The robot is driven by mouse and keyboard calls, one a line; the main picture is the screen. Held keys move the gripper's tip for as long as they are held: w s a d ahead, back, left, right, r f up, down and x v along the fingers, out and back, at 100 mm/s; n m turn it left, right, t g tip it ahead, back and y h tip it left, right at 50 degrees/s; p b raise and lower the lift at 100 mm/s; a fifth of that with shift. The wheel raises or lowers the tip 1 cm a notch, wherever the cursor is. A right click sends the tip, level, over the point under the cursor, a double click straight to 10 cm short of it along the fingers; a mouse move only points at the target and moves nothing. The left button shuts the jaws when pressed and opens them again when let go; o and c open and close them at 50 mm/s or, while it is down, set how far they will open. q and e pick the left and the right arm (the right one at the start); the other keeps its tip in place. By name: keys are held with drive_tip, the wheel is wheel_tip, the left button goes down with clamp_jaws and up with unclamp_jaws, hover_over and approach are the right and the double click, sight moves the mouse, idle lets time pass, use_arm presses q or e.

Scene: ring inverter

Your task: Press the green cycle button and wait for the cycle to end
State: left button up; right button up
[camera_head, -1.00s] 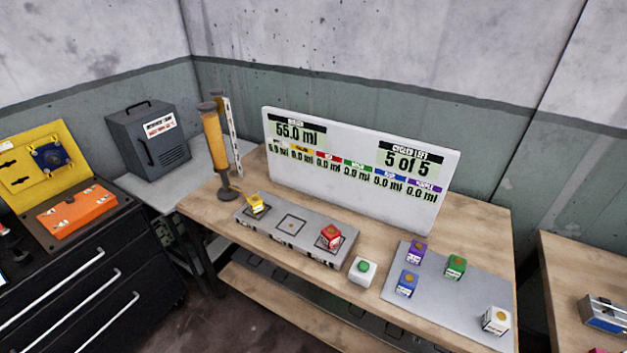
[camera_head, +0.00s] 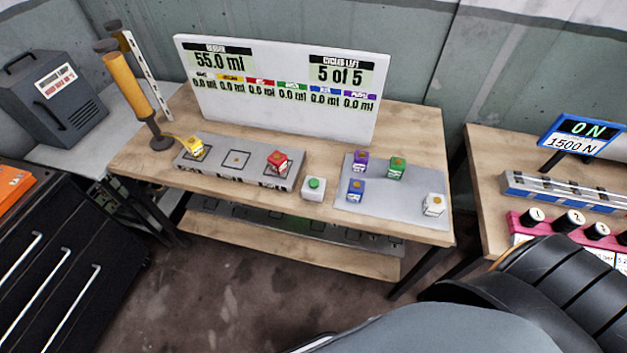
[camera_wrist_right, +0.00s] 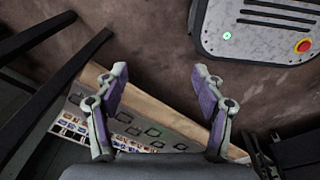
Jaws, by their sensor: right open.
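The green cycle button (camera_head: 314,183) sits on a small white box on the wooden table, between the grey slotted station (camera_head: 210,164) and the grey mat (camera_head: 390,212). It stands clear, with nothing touching it. The white display board (camera_head: 285,118) behind reads 55.0 ml and 5 of 5, with 0.0 ml readings in the coloured row. A yellow cube (camera_head: 193,148) is on the station's left slot and a red cube (camera_head: 277,161) on its right slot; the middle slot is empty. My right gripper (camera_wrist_right: 160,72) is open and empty in the wrist view, away from the button. My left gripper is not in view.
Purple (camera_head: 360,161), green (camera_head: 397,168), blue (camera_head: 355,190) and white (camera_head: 433,205) cubes stand on the mat. An orange cylinder on a stand (camera_head: 128,86) is at the table's left end. Another table at right holds a 1500 N sign (camera_head: 577,145). Open floor lies in front.

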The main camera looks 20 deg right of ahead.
clamp_jaws()
idle(0.5)
idle(1.1)
